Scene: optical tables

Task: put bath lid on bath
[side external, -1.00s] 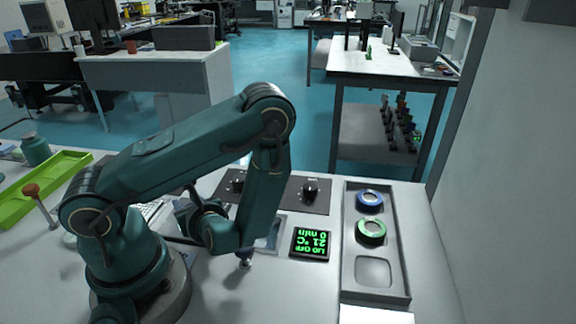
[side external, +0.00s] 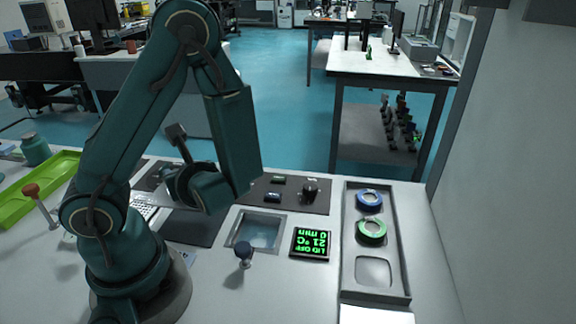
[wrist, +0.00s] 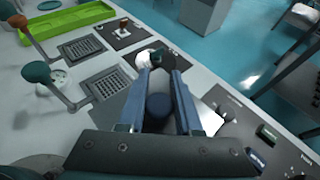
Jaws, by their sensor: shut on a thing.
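The bath (side external: 232,241) is a square, metal-rimmed opening in the bench in the side view. It is uncovered and looks pale inside. In the wrist view, my gripper (wrist: 158,65) has its two blue fingers around a dark blue round knob (wrist: 158,106). A shiny metal plate (wrist: 208,112), which looks like the bath lid, shows beside the right finger. My gripper is shut on it, left of and behind the bath, in the side view. There my wrist hides the fingers and most of the lid.
A display (side external: 310,243) right of the bath reads LID OFF, 21 °C. A dark-knobbed post (side external: 244,252) stands at the bath's front edge. A grey tray (side external: 376,278) holds a blue ring (side external: 369,199) and a green ring (side external: 371,231). A green tray (side external: 35,192) lies far left.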

